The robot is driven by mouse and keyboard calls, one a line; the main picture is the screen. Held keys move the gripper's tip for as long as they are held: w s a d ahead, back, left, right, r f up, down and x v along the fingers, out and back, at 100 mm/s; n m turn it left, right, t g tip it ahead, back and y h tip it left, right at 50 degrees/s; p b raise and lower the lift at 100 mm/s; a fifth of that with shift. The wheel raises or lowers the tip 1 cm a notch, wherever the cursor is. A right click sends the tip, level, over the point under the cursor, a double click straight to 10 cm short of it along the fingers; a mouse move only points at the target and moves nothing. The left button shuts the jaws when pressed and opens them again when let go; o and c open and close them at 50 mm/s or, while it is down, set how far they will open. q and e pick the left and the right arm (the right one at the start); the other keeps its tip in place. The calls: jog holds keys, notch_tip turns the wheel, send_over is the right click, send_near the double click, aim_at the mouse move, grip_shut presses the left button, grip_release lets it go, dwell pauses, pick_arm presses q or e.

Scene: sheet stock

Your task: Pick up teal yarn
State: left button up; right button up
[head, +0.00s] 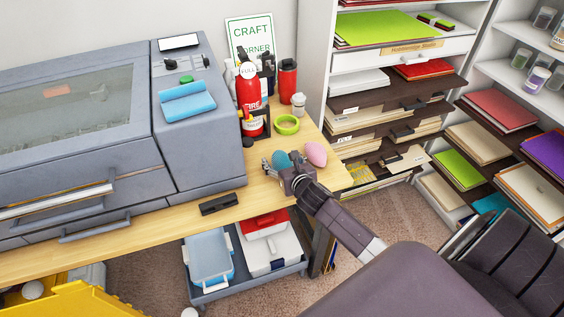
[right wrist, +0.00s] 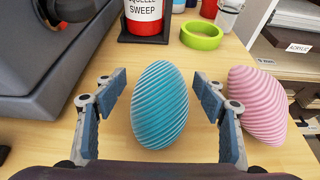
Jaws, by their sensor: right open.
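The teal yarn (head: 282,159) is an egg-shaped, ridged ball on the wooden table near its right end. In the right wrist view the teal yarn (right wrist: 160,105) stands between the two fingers, with a gap on each side. My right gripper (head: 280,163) is open around it, and its fingers (right wrist: 156,88) do not appear to touch it. In the head view the gripper hides the yarn's lower part. My left gripper is not in view.
A pink yarn (head: 316,153) lies close to the right finger. A large grey machine (head: 200,130) fills the left. A small black object (head: 219,204) lies near the front edge.

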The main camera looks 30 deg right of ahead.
jog(key=shift+w+f, duration=0.2)
jog(key=shift+w, duration=0.3)
jog(key=shift+d, duration=0.1)
jog(key=shift+c, duration=0.4)
jog(key=c, duration=1.2)
jog(key=shift+o, duration=0.2)
jog(key=shift+r, duration=0.1)
